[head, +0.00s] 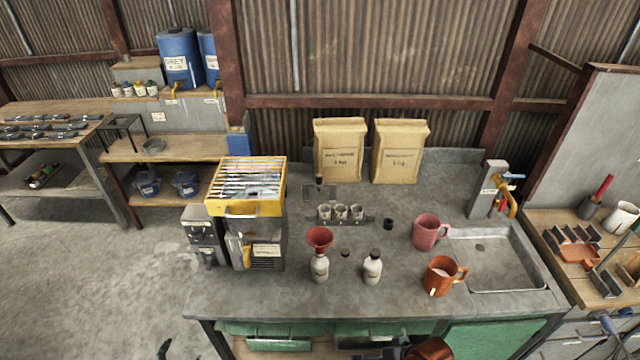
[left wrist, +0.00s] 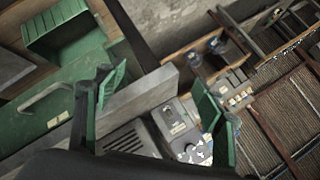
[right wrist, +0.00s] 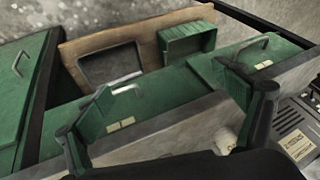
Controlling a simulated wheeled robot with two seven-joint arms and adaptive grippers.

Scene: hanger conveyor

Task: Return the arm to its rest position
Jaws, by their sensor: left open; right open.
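My left gripper (left wrist: 160,90) is open in the left wrist view, its green-padded fingers spread with nothing held between them. Behind it are a green cabinet front (left wrist: 45,120) and a grey machine (left wrist: 180,130). My right gripper (right wrist: 165,95) is open and empty in the right wrist view, in front of green drawer fronts (right wrist: 150,105) below the counter. In the head view neither gripper shows clearly; a small dark tip (head: 165,348) at the bottom edge may be part of my left one. Both grippers look apart from the objects on the counter.
A sink (head: 495,262) is at right. Open floor (head: 100,280) lies left.

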